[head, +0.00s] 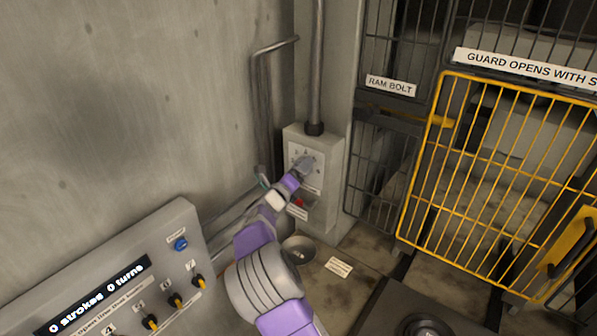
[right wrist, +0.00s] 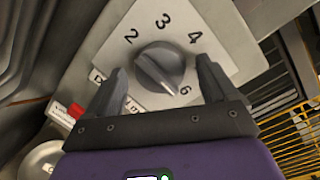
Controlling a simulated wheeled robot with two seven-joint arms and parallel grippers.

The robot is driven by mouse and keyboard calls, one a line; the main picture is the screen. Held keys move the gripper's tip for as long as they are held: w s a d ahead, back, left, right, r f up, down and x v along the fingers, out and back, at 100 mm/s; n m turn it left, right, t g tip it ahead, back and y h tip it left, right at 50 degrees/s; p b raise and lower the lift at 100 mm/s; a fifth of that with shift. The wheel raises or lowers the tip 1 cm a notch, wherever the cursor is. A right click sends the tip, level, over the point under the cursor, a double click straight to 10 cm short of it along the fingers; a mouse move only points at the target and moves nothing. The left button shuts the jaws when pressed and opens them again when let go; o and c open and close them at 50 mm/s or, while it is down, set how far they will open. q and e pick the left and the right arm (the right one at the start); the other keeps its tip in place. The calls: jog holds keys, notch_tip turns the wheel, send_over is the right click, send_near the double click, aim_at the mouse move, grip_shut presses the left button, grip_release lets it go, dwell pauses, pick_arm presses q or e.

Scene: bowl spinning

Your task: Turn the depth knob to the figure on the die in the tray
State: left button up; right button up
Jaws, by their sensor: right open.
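The depth knob (right wrist: 160,68) is a grey round dial with a raised ridge, on a white plate with figures 2, 3, 4 and 6 showing. In the head view my right gripper (head: 299,172) covers part of the dial. A round tray (head: 287,244) sits below the knob box, with a small die (head: 299,257) too small to read. My left gripper is out of view.
The grey knob box (head: 328,157) has a red button (head: 299,202) below the dial. A control panel (head: 180,222) stands at lower left. A yellow guard gate (head: 436,125) and dark mesh (head: 380,165) are at right. A small label card (head: 339,267) lies beside the tray.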

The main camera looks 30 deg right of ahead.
jog(key=c, duration=1)
jog(key=shift+c, duration=0.2)
jog(key=shift+n, duration=0.3)
jog(key=n+g+p, duration=0.1)
jog(key=n+p, duration=0.1)
jog(key=n, duration=0.3)
jog(key=n+g+p, duration=0.1)
jog(key=n+p, duration=0.1)
jog(key=n, duration=0.3)
jog(key=n+g+p, duration=0.1)
jog(key=n+p, duration=0.1)
jog(key=n, duration=0.3)
jog(key=shift+w+a+r+g+p, duration=0.1)
jog(key=shift+w+r+g+p, duration=0.1)
jog(key=shift+g+p, duration=0.15)
